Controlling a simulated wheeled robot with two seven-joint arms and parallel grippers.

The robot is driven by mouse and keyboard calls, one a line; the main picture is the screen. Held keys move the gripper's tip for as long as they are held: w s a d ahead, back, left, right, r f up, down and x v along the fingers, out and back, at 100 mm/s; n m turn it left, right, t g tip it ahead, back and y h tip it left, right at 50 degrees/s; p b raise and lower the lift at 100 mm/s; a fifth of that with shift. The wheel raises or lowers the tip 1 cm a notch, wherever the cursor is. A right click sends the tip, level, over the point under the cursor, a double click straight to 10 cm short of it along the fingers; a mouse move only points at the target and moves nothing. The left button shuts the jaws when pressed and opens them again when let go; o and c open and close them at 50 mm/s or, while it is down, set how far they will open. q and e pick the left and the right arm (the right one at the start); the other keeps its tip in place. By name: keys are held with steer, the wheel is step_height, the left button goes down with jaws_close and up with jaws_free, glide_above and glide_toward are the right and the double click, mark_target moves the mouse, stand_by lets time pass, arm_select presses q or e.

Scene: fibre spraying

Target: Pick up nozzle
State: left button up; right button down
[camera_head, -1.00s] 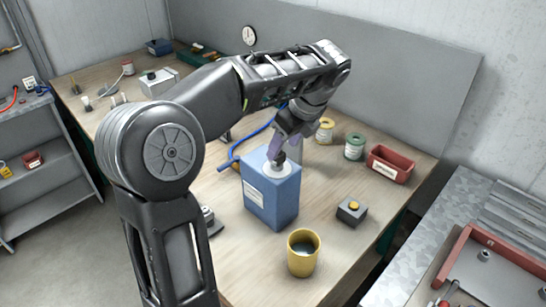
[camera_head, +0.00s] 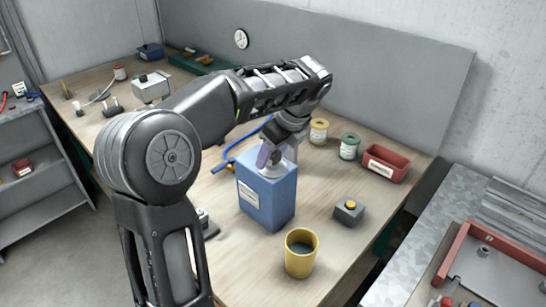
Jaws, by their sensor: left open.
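My left arm comes in from the left and reaches over the workbench. My left gripper (camera_head: 270,157) is open, with its pale purple fingers just above the white round top of a blue canister (camera_head: 267,203). A small dark piece shows between the fingers and the white top. I cannot tell whether it is the nozzle or whether the fingers touch it. A blue hose (camera_head: 237,146) runs on the bench behind the canister, partly hidden by my arm. No nozzle can be made out for certain. My right gripper is not in view.
A yellow cup (camera_head: 300,262) stands in front of the canister. Yellow (camera_head: 319,131) and green (camera_head: 349,146) spools and a red bin (camera_head: 384,164) stand behind. The bench between them is clear.

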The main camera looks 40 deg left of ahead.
arm_select(q)
steer(key=shift+a, duration=0.1)
steer(key=shift+c, duration=0.4)
jaws_close()
